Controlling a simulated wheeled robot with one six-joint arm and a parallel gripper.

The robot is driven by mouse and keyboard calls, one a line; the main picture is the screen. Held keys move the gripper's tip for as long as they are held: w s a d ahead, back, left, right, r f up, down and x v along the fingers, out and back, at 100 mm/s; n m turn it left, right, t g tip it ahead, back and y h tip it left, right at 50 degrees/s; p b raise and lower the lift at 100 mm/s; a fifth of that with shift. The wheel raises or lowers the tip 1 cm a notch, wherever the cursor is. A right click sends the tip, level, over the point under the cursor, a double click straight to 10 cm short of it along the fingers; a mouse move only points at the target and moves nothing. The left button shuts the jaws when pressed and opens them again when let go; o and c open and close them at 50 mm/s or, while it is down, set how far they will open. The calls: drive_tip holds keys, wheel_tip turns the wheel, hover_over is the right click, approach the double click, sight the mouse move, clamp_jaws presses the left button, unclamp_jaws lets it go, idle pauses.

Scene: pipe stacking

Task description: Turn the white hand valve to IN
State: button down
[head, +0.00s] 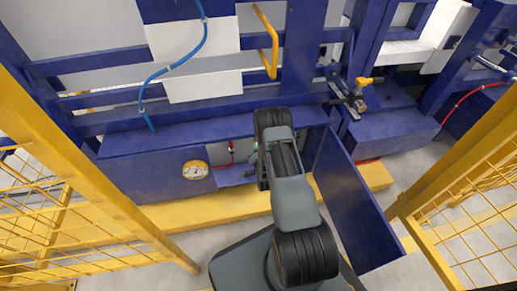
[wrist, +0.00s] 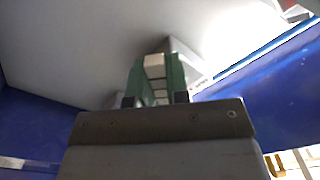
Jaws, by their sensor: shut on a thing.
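In the wrist view my gripper (wrist: 156,82) points away from the camera, with its green fingers close together. A small white piece, which looks like the handle of the white hand valve (wrist: 154,61), sits between the fingertips, and they are shut on it. A pale angular shape (wrist: 187,58) stands just behind and to the right of the fingers. I cannot read any IN mark or tell which way the valve is turned. In the head view my own arm hides the gripper and most of the valve area, inside the opening of the blue cabinet.
An open blue door (head: 352,198) stands right of my arm. A round pressure gauge (head: 195,170) and a red hose (head: 231,153) are to the left. A yellow-handled valve (head: 368,81) is at the upper right. Yellow mesh fences (head: 85,165) flank both sides.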

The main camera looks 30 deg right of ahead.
drive_tip(key=c, duration=1.1)
unclamp_jaws()
drive_tip(key=shift+s, duration=0.1)
drive_tip(key=v, duration=1.3)
drive_tip(key=shift+s+a+b, duration=0.15)
drive_tip(key=shift+s+b, duration=0.1)
drive_tip(key=shift+b, duration=0.15)
drive_tip(key=shift+s, duration=0.1)
